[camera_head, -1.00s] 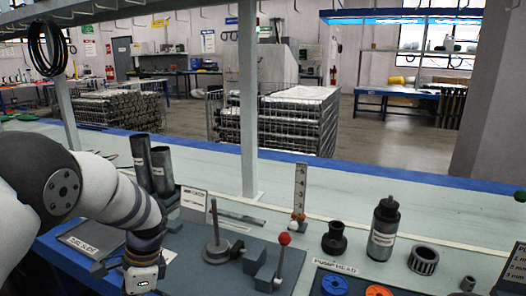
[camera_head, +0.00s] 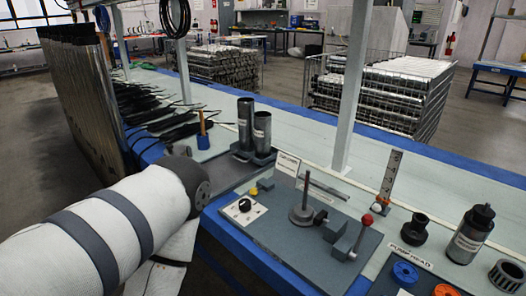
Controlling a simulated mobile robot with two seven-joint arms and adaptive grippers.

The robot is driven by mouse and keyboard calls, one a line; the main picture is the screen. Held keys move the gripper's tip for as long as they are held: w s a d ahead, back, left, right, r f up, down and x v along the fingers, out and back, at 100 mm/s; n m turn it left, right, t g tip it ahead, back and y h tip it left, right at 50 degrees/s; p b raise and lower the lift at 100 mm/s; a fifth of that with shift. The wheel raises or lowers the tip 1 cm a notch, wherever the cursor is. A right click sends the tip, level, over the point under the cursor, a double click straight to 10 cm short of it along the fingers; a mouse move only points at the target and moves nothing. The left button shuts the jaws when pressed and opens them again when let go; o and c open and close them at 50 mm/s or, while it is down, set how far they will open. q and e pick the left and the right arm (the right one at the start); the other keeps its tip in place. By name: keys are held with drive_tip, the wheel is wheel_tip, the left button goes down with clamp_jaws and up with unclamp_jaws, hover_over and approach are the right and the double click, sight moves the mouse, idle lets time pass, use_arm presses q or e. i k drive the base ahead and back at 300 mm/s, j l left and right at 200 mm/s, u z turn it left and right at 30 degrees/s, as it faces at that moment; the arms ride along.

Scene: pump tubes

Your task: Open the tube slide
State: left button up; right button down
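My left arm crosses the lower left, and its gripper is out of view. My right gripper is not in view either. No tube slide label is readable now; my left arm covers part of the bench where it stood. A dark grey flat surface (camera_head: 217,176) shows beside the arm, below two upright dark tubes (camera_head: 262,132). I cannot tell whether it is part of the slide.
Black items (camera_head: 160,118) line the bench at left. Pump parts (camera_head: 470,234) stand at right.

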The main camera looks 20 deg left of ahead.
sight(250, 152)
drive_tip(key=i+j, duration=0.1)
drive_tip(key=j, duration=0.45)
drive_tip(key=i+j, duration=0.1)
drive_tip(key=j, duration=0.45)
drive_tip(key=i+j, duration=0.1)
drive_tip(key=j, duration=0.45)
drive_tip(key=i+z, duration=0.1)
drive_tip(key=i, duration=0.45)
